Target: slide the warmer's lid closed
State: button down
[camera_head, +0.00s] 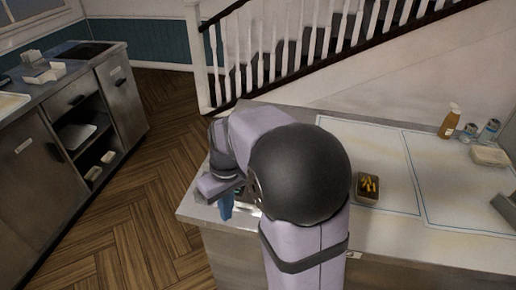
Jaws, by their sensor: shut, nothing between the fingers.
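My arm covers the left end of the counter, and my gripper (232,193) points down there, small and mostly behind my own wrist. It is shut with nothing held. A small blue piece (226,207) shows just below it; I cannot tell what it belongs to. A bit of shiny metal (250,208) shows beside it at counter level, possibly part of the warmer. The warmer's lid cannot be made out, and how far it is open is hidden behind my arm. Whether my gripper touches the lid cannot be told.
A small dark tray of yellow fries (368,187) stands on the counter (390,245) right of my arm. A brown bottle (450,121), cans (490,131) and a pale container (490,155) stand at the far right. Another counter (88,72) is at left, across open floor.

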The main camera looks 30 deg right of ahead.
jog(key=w+d+r+n+t+y+p, duration=0.1)
jog(key=w+d+r+n, duration=0.35)
jog(key=w+d, duration=0.5)
jog(key=w+d+r+n+t+y, duration=0.1)
jog(key=w+d+r+n, duration=0.3)
jog(key=w+d, duration=0.5)
jog(key=shift+m, duration=0.75)
jog(key=p+x, duration=0.1)
jog(key=x, duration=0.2)
jog(key=p+x, duration=0.1)
jog(key=x, duration=0.1)
jog(key=d+p+x, duration=0.1)
jog(key=x, duration=0.2)
jog(key=shift+s+a+f, duration=0.1)
jog(key=shift+s+f, duration=0.2)
jog(key=shift+f, duration=0.25)
jog(key=shift+s+d+p, duration=1.1)
jog(key=shift+d+p, duration=0.05)
jog(key=shift+p, duration=0.05)
jog(key=shift+s+d+f, duration=0.1)
jog(key=shift+s+d, duration=0.15)
jog(key=shift+d, duration=0.05)
jog(key=shift+s, duration=0.1)
jog(key=shift+s+d+f, duration=0.1)
jog(key=shift+s+d, duration=0.2)
jog(key=shift+d, duration=0.1)
jog(key=s+d+b, duration=0.3)
jog(key=s+d, duration=0.9)
jog(key=shift+b, duration=0.4)
jog(key=shift+s+d, duration=0.15)
